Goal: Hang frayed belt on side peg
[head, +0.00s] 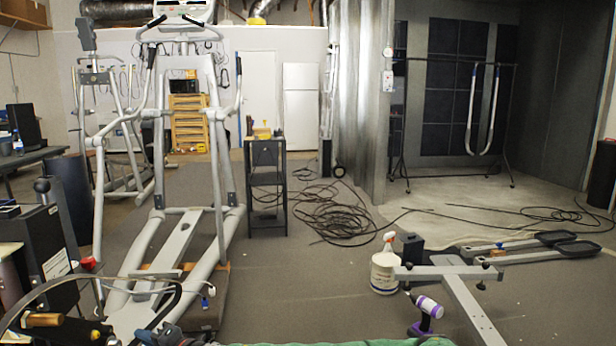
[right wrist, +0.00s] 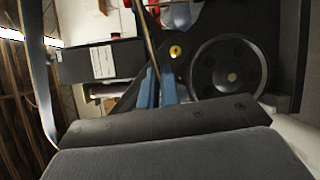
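A thin dark band, which looks like the frayed belt (head: 62,284), arcs across the lower left of the head view. My right gripper (head: 166,336) is at the bottom edge there, partly cut off. In the right wrist view its two blue fingers (right wrist: 157,88) are close together around a thin strip of the belt (right wrist: 147,38). A pale grey band at the left of that view seems to be another stretch of the loop. I cannot make out the side peg with certainty. My left gripper is not in view.
A black housing (head: 50,245) stands at the left, beside the elliptical frame (head: 165,240). A black wheel (right wrist: 228,80) shows in the right wrist view. A white tub (head: 384,273), spray bottle and purple tool (head: 428,308) are at the right. The middle floor is mostly clear.

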